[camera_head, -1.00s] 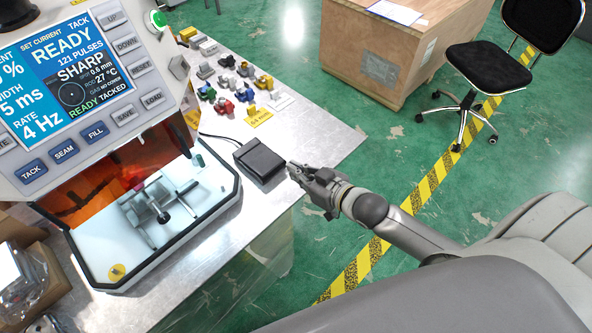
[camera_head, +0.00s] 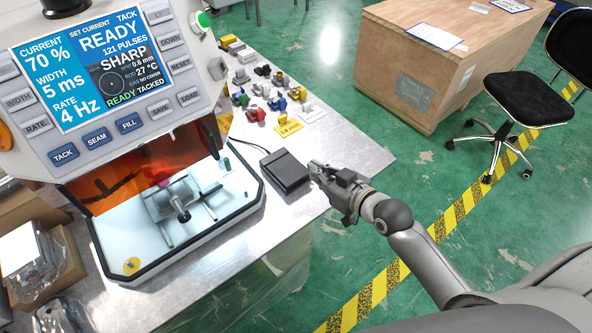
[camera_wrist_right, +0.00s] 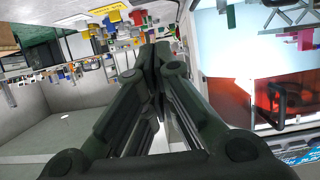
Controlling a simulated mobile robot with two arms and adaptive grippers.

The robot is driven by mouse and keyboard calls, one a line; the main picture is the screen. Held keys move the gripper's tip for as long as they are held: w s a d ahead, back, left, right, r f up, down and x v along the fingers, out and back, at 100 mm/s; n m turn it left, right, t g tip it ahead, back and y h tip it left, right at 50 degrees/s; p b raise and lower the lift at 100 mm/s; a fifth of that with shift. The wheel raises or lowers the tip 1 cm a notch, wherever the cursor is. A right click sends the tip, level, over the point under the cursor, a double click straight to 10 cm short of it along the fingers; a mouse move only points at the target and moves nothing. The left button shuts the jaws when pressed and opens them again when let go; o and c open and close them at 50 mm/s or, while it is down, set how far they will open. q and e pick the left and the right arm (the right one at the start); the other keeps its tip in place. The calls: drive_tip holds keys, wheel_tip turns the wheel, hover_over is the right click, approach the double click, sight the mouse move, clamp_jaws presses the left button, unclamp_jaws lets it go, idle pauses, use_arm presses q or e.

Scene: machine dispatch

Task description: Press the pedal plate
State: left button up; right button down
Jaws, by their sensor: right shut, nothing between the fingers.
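The pedal plate (camera_head: 286,169) is a black, box-like foot pedal lying on the metal table, just right of the welding machine, with a black cable from its back left. My right gripper (camera_head: 314,167) is shut and empty, with its fingertips close to the pedal's right edge in the head view. I cannot tell whether they touch it. In the right wrist view the closed fingers (camera_wrist_right: 154,62) fill the middle, and I cannot make out the pedal there. My left gripper is not in view.
The welding machine (camera_head: 110,215) with its lit screen stands left of the pedal. Several small coloured parts and a yellow label (camera_head: 289,127) lie behind it on the table (camera_head: 345,135). A wooden crate (camera_head: 425,75) and a black chair (camera_head: 528,98) stand on the floor beyond.

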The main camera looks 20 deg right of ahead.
idle(0.3)
drive_tip(key=p, duration=0.2)
hover_over(295, 176)
wheel_tip(295, 176, down, 3)
drive_tip(key=shift+f, duration=0.1)
wheel_tip(295, 176, down, 3)
drive_tip(key=shift+f, duration=0.6)
